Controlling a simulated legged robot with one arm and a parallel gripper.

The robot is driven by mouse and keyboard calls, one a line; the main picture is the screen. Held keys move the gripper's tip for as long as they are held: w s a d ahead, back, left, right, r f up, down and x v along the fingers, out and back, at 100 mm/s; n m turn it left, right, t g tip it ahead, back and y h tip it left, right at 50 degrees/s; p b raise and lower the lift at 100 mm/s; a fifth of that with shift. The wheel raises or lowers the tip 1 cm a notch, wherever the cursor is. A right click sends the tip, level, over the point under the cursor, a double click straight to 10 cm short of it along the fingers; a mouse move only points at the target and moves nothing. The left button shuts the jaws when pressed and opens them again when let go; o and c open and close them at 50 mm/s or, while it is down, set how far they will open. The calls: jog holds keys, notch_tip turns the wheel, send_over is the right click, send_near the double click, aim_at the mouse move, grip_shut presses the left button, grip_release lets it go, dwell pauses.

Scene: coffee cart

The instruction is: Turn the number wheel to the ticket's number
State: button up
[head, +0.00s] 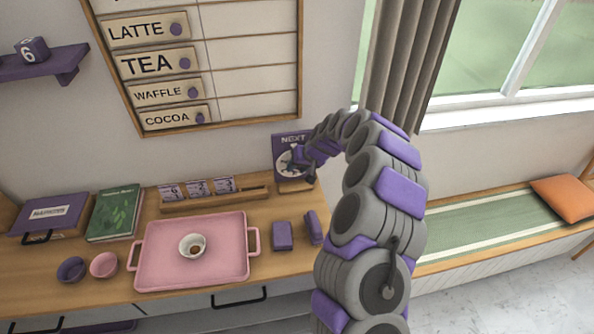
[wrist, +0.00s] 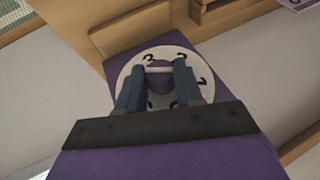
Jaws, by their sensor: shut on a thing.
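The number wheel (head: 288,160) is a pale disc on a purple "NEXT" board (head: 291,143) at the back of the counter. In the wrist view the wheel (wrist: 193,62) shows dark numbers around its rim, a 3 at the upper left and a 2 or 7 at the right; others are hidden. In the head view my gripper (head: 302,158) partly covers the wheel. Several small tickets (head: 197,187) stand in a wooden rack, their numbers too small to read.
A pink tray (head: 150,273) with a white cup (head: 192,245) sits on the counter. Two purple blocks (head: 282,236) stand right of it. Two small bowls (head: 103,265), a green book (head: 115,212) and a purple binder (head: 52,213) lie left.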

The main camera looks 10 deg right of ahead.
dwell(0.4)
jog(key=o, duration=1)
jog(key=shift+o, duration=0.2)
jog(key=shift+r, duration=0.15)
jog(key=p+v, duration=0.2)
jog(key=v, duration=1.5)
jog(key=shift+d+p, duration=0.2)
jog(key=shift+p, duration=0.15)
jog(key=shift+a, duration=0.1)
jog(key=s+a+r+n+g, duration=0.15)
jog(key=s+a+r, duration=0.3)
jog(key=s, duration=0.45)
jog(key=s+a+r+n+g, duration=0.1)
jog(key=s+a+r+g, duration=0.15)
jog(key=s+a, duration=0.5)
jog(key=s+d+f+m+g+h, duration=0.1)
jog(key=s+d+h, duration=0.1)
jog(key=s, duration=1.2)
jog(key=s+d+m+g+h, duration=0.1)
jog(key=s+d+h, duration=0.1)
jog(key=s, duration=1.3)
jog(key=shift+s+d+f+g, duration=0.25)
jog(key=shift+d+f+g, duration=0.15)
jog(key=shift+d, duration=0.3)
